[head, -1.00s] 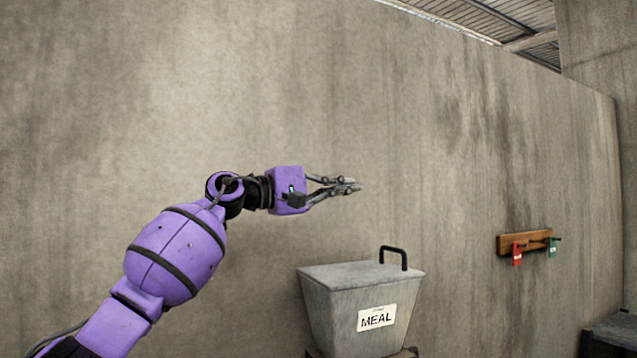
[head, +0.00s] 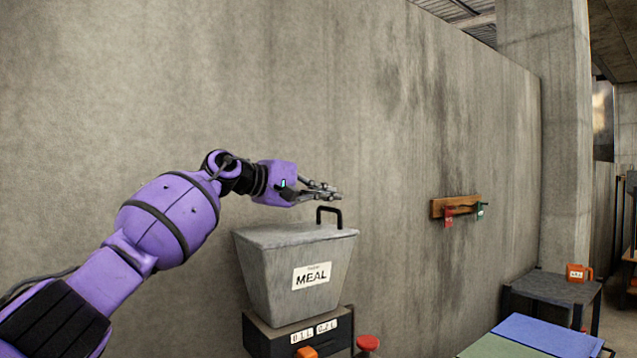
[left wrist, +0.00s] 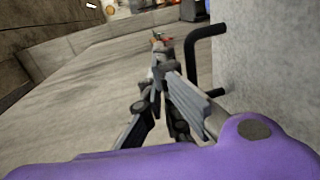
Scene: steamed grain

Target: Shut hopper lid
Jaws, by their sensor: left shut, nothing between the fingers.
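The grey hopper (head: 262,285) with a MEAL label stands by the wall in the head view. Its lid (head: 280,236) lies flat across the top and looks down, with no gap that I can see. A black handle (head: 329,217) stands on the lid's right side. My left gripper (head: 336,193) is shut and empty, just above the handle in the picture. In the left wrist view, the gripper (left wrist: 160,52) points past the handle (left wrist: 192,60), which juts from a grey surface at right. I cannot tell whether they touch. My right gripper is out of view.
A dark box (head: 280,340) with number displays is under the hopper, with an orange knob (head: 306,352) and red button (head: 367,343) in front. A key rack (head: 455,206) hangs on the wall. A side table (head: 553,287) holds an orange mug (head: 579,273).

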